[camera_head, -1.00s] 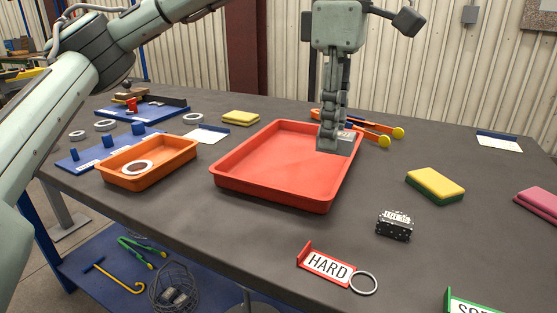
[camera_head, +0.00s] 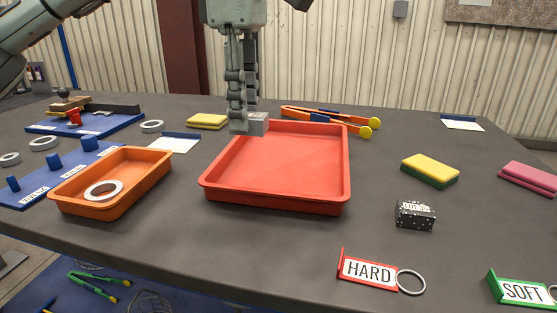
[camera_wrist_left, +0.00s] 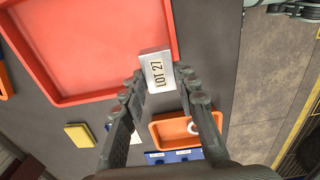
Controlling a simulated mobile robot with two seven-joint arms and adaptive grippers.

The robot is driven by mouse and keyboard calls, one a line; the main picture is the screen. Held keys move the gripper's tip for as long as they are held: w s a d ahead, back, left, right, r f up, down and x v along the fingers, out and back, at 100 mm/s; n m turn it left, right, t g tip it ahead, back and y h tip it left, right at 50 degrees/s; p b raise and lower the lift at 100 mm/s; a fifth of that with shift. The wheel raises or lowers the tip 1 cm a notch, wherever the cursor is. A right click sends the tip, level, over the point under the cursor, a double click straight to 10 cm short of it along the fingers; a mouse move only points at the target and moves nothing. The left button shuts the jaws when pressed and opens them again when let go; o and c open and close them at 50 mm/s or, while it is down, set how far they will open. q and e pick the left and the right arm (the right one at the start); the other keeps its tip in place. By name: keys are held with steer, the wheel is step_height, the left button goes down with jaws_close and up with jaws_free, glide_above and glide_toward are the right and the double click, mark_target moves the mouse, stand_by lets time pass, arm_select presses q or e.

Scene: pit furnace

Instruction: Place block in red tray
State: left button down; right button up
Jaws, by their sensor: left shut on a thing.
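The red tray (camera_head: 280,205) stands in the middle of the table and its visible floor is empty. My left gripper (camera_head: 243,122) is shut on a grey block (camera_head: 258,123), which appears by the tray's far left corner. In the left wrist view the block (camera_wrist_left: 157,70) has a "LOT 27" label and sits between the fingertips (camera_wrist_left: 161,78). There it overlaps the edge of the red tray (camera_wrist_left: 110,92); its height above the rim is unclear. A dark speckled block (camera_head: 415,215) lies on the table at right. My right gripper is not in view.
An orange tray (camera_head: 125,195) holding a white ring is at left. Orange tongs (camera_head: 330,120) lie behind the red tray. Sponges (camera_head: 430,170) and a HARD sign (camera_head: 368,271) are at right. The table between the red tray and the speckled block is clear.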

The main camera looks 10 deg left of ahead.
arm_select(q)
steer(key=w+d+f, duration=0.2)
steer(key=w, duration=0.1)
steer(key=w+d+f, duration=0.2)
steer(key=w, duration=0.1)
steer(key=w+d+f, duration=0.2)
steer(key=w, duration=0.1)
steer(key=shift+w+f, duration=0.35)
steer(key=shift+f, duration=0.3)
step_height(320, 180, down, 3)
steer(key=shift+f, duration=0.25)
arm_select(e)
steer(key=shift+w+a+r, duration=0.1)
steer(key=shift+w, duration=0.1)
arm_select(q)
steer(key=shift+f, duration=0.1)
